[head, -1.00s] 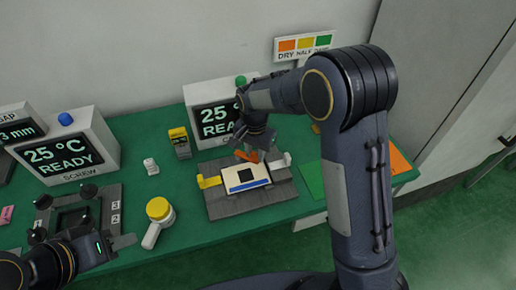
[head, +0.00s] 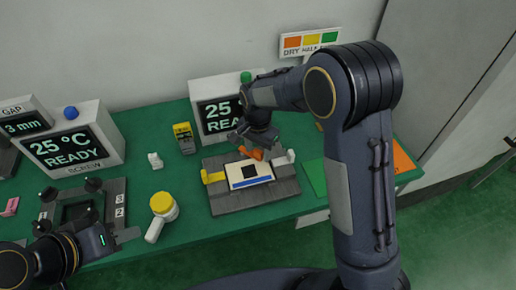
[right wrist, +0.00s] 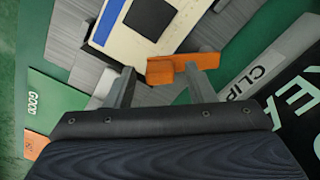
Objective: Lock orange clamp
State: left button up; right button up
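The orange clamp (head: 252,153) is at the back edge of a light plate with a dark square (head: 248,174), on a grey fixture (head: 228,203). My right gripper (head: 256,143) is just above and behind it. In the right wrist view, the orange clamp (right wrist: 172,70) lies at my right gripper's fingertips (right wrist: 160,72). The fingers are apart, with part of the clamp between them; the right finger overlaps the clamp, and contact cannot be told. My left gripper (head: 118,238) is at lower left, away from the clamp; its opening is unclear.
A yellow clamp (head: 212,177) is left of the plate and a white one (head: 290,156) right. A display box (head: 215,115) stands close behind. A green pad (head: 315,177) lies right.

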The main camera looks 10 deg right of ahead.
aim_at(258, 151)
notch_tip(258, 151, up, 7)
jog(key=shift+r, duration=0.4)
dwell(0.6)
jog(key=shift+s+d+r, duration=0.2)
jog(key=shift+d+r, duration=0.05)
jog(key=shift+d, duration=0.05)
jog(key=s+d+r+n+t+y, duration=0.25)
jog(key=s+d+r, duration=0.2)
jog(key=s, duration=0.45)
jog(key=s+d+r+n+t+y, duration=0.1)
jog(key=s+d+r+n+y, duration=0.3)
jog(key=s, duration=0.6)
jog(key=s+f+n+t+h, duration=0.1)
jog(key=s+f+t+h, duration=0.1)
jog(key=s, duration=0.4)
jog(key=shift+s+d+f+h, duration=0.15)
jog(key=shift+d+f+h, duration=0.25)
jog(key=shift+f, duration=0.15)
